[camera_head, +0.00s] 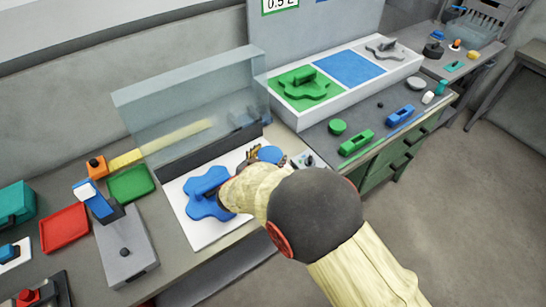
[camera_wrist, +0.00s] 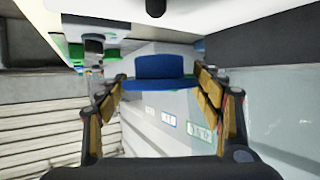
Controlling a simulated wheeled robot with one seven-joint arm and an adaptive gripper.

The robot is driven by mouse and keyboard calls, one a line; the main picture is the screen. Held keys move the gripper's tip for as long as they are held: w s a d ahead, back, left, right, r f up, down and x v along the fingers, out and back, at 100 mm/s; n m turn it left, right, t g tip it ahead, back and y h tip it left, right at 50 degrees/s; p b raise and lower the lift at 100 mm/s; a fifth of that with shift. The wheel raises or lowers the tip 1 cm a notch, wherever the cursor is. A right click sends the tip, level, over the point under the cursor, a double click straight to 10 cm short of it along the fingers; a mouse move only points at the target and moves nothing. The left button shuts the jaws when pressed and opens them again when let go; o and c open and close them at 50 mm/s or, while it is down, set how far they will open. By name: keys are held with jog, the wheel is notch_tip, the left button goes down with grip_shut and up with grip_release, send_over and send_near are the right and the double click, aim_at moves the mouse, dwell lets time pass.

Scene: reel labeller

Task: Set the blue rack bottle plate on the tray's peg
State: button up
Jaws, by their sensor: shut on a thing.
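My gripper (camera_head: 256,154) is shut on a round blue bottle plate (camera_head: 270,154), at the back right of the white tray (camera_head: 203,240). In the wrist view the blue plate (camera_wrist: 158,68) sits between the two fingertips (camera_wrist: 160,84), with a wide rim and a narrower raised part. Its height above the surface cannot be told. A lobed blue piece with a raised grip (camera_head: 205,204) lies on the white tray, partly covered by my arm. My arm hides part of the tray, and I cannot make out the tray's peg.
A clear guard (camera_head: 190,105) stands behind the tray. To the right is a grey rack with a green round plate (camera_head: 337,127), a bare dark peg (camera_head: 380,105), a green block (camera_head: 356,142) and a blue block (camera_head: 400,115). A grey device (camera_head: 125,250) stands left.

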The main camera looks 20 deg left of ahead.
jog(key=shift+f+b, duration=2.6)
jog(key=shift+f, duration=0.3)
jog(key=shift+r+p, duration=0.1)
jog(key=shift+p, duration=0.7)
jog(key=shift+f, duration=0.65)
jog(key=o, duration=0.9)
jog(key=shift+o, duration=0.2)
jog(key=shift+p+v, duration=0.9)
jog(key=shift+v, duration=0.65)
jog(key=shift+p+v, duration=2.5)
jog(key=shift+v, duration=1.4)
